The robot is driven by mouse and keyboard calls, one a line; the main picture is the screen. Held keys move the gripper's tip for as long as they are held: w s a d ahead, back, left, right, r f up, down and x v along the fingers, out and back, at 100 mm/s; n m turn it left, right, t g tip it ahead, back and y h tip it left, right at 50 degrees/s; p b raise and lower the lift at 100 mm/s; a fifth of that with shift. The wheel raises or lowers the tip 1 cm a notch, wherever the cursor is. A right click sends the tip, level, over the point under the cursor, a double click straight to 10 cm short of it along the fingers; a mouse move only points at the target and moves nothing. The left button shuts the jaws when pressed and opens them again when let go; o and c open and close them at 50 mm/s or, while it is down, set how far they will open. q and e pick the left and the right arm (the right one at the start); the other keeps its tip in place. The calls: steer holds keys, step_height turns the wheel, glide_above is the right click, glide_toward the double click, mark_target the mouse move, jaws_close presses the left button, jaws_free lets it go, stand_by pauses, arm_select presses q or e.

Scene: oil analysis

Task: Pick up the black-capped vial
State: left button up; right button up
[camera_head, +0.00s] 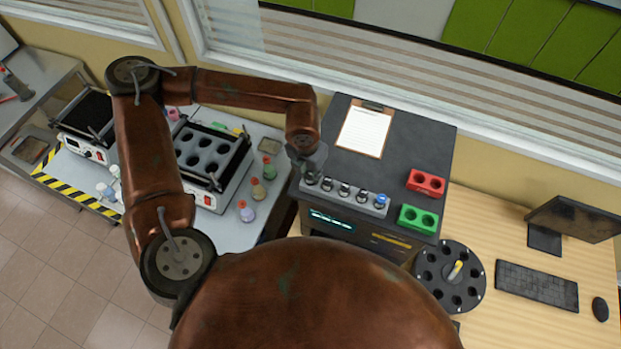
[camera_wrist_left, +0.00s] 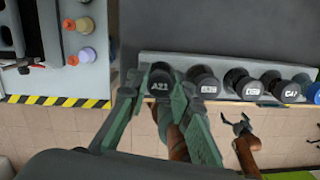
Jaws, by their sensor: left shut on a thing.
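A grey rack (camera_head: 347,203) holds a row of vials along the front edge of the dark bench top. Several caps are black and the rightmost cap (camera_head: 380,200) is blue. My left gripper (camera_head: 311,172) is at the rack's left end. The vial's body is hidden below the cap. Other black-capped vials (camera_wrist_left: 203,79) stand to its right. My right gripper (camera_wrist_left: 238,124) shows small below the rack in the left wrist view and looks open and empty.
A clipboard (camera_head: 364,130) lies behind the rack. A red block (camera_head: 426,183) and a green block (camera_head: 418,219) stand to its right. A round black carousel (camera_head: 450,277) is on the wooden desk. Coloured bottles (camera_head: 258,189) stand on the left bench.

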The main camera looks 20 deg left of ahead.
arm_select(q)
jaws_close()
